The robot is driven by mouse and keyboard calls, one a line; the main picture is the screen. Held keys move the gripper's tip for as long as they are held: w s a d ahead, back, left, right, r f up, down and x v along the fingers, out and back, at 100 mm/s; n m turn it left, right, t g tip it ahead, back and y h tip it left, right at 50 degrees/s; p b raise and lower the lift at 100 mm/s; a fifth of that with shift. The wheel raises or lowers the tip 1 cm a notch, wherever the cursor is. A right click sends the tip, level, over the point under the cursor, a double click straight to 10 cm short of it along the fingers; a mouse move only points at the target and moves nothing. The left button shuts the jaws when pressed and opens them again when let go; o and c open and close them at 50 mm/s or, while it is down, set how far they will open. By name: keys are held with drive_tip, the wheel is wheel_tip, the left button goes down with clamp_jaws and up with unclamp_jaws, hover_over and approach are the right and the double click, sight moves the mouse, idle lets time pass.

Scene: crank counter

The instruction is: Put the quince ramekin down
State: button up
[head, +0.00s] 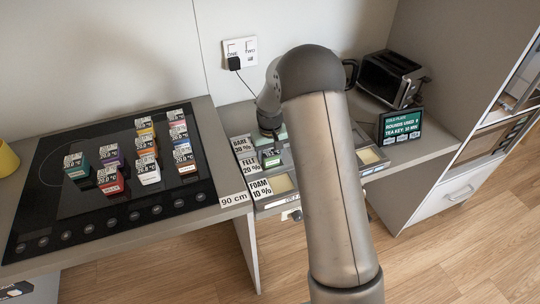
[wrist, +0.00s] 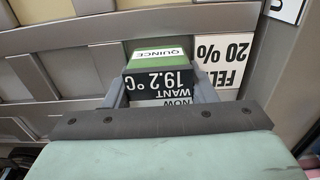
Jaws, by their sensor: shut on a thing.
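The quince ramekin (wrist: 158,52) shows in the wrist view, green with a white QUINCE label and a black tag reading 19.2 °C. My gripper (wrist: 160,82) is shut on it, one finger on each side. In the head view the ramekin (head: 271,159) is small and partly hidden under my gripper, at the tray unit beside the FELT 20 % label (head: 250,167). I cannot tell whether its base touches the surface below.
A black cooktop (head: 70,205) at left holds several tagged ramekins. BARE 30 % (head: 242,146) and FOAM 10 % (head: 261,190) labels flank the FELT one. Pale pads (head: 281,183) show in the unit. A display (head: 400,127) and toaster (head: 390,78) stand at right.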

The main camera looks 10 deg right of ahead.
sight(270, 150)
drive_tip(key=shift+s+f, duration=0.25)
drive_tip(key=shift+f, duration=0.35)
drive_tip(key=o, duration=1.1)
drive_tip(key=shift+s+f, duration=0.1)
drive_tip(key=shift+o, duration=0.3)
drive_tip(key=shift+r+p, duration=0.6)
drive_tip(key=shift+r, duration=0.05)
drive_tip(key=shift+o, duration=0.2)
drive_tip(key=shift+w+r, duration=0.3)
wheel_tip(270, 150, up, 11)
drive_tip(key=shift+r+b, duration=0.1)
drive_tip(key=shift+b, duration=0.85)
drive_tip(key=s+r, duration=0.3)
drive_tip(key=s, duration=0.5)
drive_tip(key=s+r, duration=0.4)
drive_tip(key=s, duration=0.4)
drive_tip(key=s+f+m, duration=0.1)
drive_tip(key=s+f, duration=0.2)
drive_tip(key=s, duration=1.4)
drive_tip(key=shift+s+m+t, duration=0.2)
drive_tip(key=shift+m+t, duration=0.1)
